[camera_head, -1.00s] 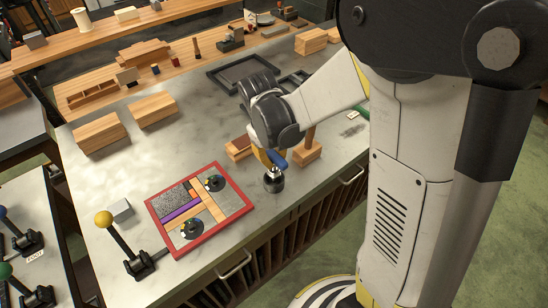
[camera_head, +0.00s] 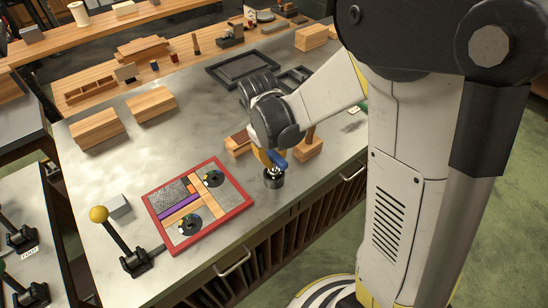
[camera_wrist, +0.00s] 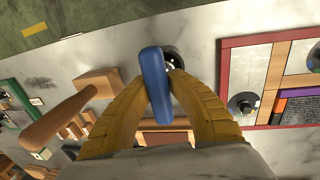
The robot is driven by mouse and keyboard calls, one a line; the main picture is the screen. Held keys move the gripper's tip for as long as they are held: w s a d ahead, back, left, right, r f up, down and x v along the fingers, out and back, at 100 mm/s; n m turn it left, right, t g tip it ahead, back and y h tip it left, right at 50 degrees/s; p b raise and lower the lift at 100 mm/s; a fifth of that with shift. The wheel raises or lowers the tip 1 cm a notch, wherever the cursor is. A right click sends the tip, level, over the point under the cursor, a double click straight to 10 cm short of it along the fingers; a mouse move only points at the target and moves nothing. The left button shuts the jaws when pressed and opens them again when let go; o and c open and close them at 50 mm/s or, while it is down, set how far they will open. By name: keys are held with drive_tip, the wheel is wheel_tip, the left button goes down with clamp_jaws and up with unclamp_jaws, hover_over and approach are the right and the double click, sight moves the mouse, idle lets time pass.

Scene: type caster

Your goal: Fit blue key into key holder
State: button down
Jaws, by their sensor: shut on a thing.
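The blue key (camera_head: 277,157) is held between the yellow fingers of my gripper (camera_head: 268,160). In the wrist view the blue key (camera_wrist: 154,84) stands out between the two fingertips (camera_wrist: 157,85). The key holder appears to be the small round dark metal piece (camera_head: 273,179) on the table, directly below the key. In the wrist view part of this round piece (camera_wrist: 173,54) shows just behind the key. The key's lower end is hidden, so I cannot tell whether it touches or enters the holder.
A red-framed board (camera_head: 243,212) with colored strips and dark discs lies to the left of the holder. A wooden stand (camera_head: 308,150) is close on the right. A lever with a yellow ball (camera_head: 98,214) stands at the table's left front.

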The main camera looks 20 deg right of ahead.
drive_tip(key=shift+f+b, duration=0.55)
drive_tip(key=shift+f, duration=0.15)
drive_tip(key=c, duration=1.2)
unclamp_jaws()
drive_tip(key=shift+c, duration=0.2)
wheel_tip(320, 180, up, 12)
drive_tip(key=a, duration=0.1)
drive_tip(key=shift+s+a, duration=0.3)
drive_tip(key=shift+a, duration=0.1)
drive_tip(key=shift+s, duration=0.1)
drive_tip(key=s+d+f+m+t+y+b, duration=0.1)
drive_tip(key=s+m+t+b, duration=0.2)
drive_tip(key=s, duration=0.9)
drive_tip(key=t+b, duration=0.2)
drive_tip(key=t, duration=0.1)
drive_tip(key=shift+d+f+m+t+y, duration=0.25)
drive_tip(key=shift+d+m+t+y, duration=0.05)
drive_tip(key=shift+d+y, duration=0.1)
